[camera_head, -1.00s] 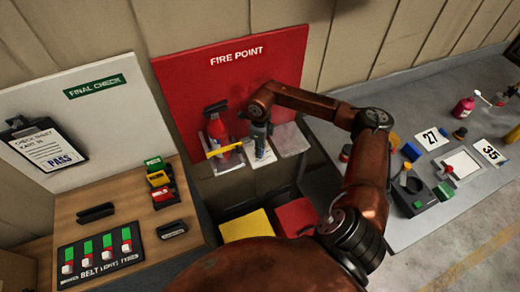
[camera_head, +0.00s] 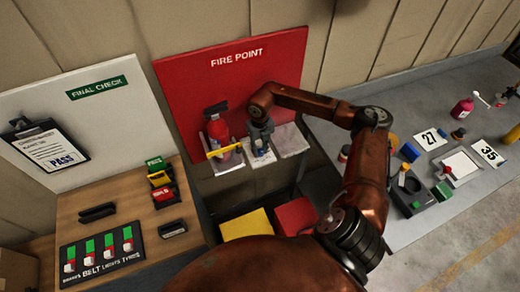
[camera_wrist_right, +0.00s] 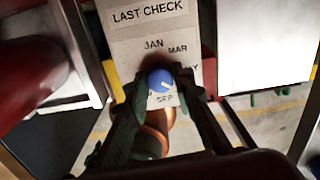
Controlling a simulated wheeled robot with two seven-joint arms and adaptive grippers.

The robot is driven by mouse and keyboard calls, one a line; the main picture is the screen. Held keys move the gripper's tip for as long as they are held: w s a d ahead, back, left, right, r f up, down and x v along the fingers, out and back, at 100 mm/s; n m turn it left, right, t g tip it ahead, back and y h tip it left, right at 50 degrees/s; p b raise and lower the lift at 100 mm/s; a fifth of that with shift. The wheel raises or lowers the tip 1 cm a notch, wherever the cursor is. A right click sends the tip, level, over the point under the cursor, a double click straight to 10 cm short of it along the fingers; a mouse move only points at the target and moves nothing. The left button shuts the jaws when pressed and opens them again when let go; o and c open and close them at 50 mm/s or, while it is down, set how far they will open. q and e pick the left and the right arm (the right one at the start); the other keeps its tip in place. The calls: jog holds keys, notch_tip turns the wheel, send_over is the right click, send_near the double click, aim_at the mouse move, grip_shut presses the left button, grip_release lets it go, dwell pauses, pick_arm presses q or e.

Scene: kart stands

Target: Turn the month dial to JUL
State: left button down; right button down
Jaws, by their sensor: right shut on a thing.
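The month dial is a blue round knob (camera_wrist_right: 158,78) with a pale mark on its face, on a white LAST CHECK card (camera_wrist_right: 150,28). JAN, MAR and SEP can be read around it; MAY is partly covered, and JUL is not legible. The mark seems to point to the lower right, between MAY and SEP. My right gripper (camera_wrist_right: 163,84) is shut on the knob, with one dark finger on each side. In the head view, the right gripper (camera_head: 261,138) is over the card (camera_head: 262,160) in front of the red FIRE POINT board (camera_head: 240,80). My left gripper is not in view.
A red fire extinguisher (camera_head: 217,130) with a yellow bar stands just left of the gripper. A pale tray (camera_head: 291,140) is to its right. Yellow (camera_head: 246,224) and red (camera_head: 296,215) boxes are below. The FINAL CHECK stand is left; a grey bench (camera_head: 400,230) is right.

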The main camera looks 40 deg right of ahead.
aim_at(260, 151)
jog(key=shift+w+d+m, duration=0.1)
jog(key=shift+m, duration=0.4)
jog(key=c, duration=1.7)
grip_release()
jog(key=shift+o, duration=0.2)
jog(key=shift+r, duration=0.25)
notch_tip(260, 151, up, 12)
jog(key=shift+f, duration=0.2)
